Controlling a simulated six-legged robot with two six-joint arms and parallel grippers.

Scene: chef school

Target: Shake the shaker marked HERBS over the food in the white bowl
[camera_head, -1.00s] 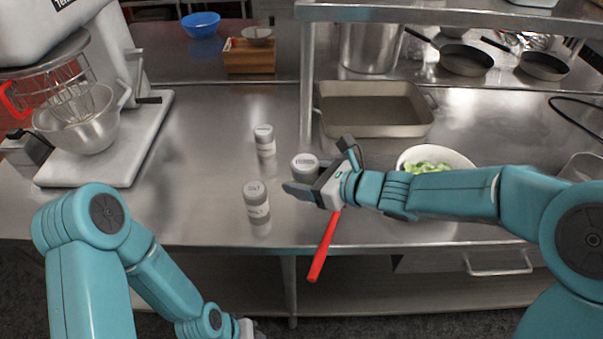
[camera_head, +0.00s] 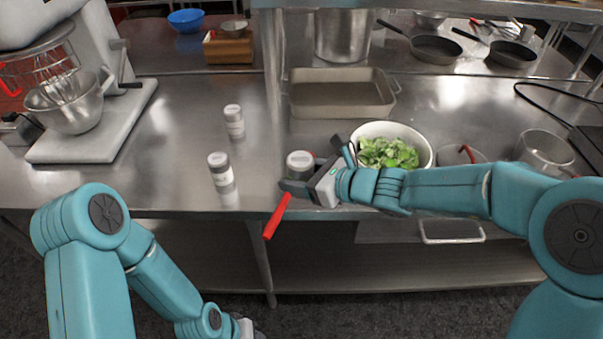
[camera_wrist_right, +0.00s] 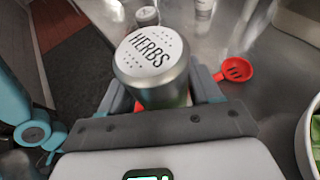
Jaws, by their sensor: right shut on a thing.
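The HERBS shaker (camera_head: 299,163) is upright in my right gripper (camera_head: 305,187), which is shut around its body near the counter's front edge. In the right wrist view its pale perforated top (camera_wrist_right: 151,52) reads HERBS and sits between the two fingers (camera_wrist_right: 163,98). The white bowl (camera_head: 428,160) stands to the right of the shaker, behind my right forearm, with green leaves (camera_head: 388,153) in it. The bowl's rim (camera_wrist_right: 306,135) shows at the right edge of the wrist view. My left gripper (camera_head: 246,328) is low at the bottom edge, mostly out of frame.
Two other shakers (camera_head: 221,173) (camera_head: 234,121) stand to the left. A red slotted spoon (camera_wrist_right: 237,70) passes beneath my right gripper, its handle (camera_head: 277,215) towards the front edge. A baking tray (camera_head: 341,112) lies behind; a metal pot (camera_head: 546,150) stands right.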

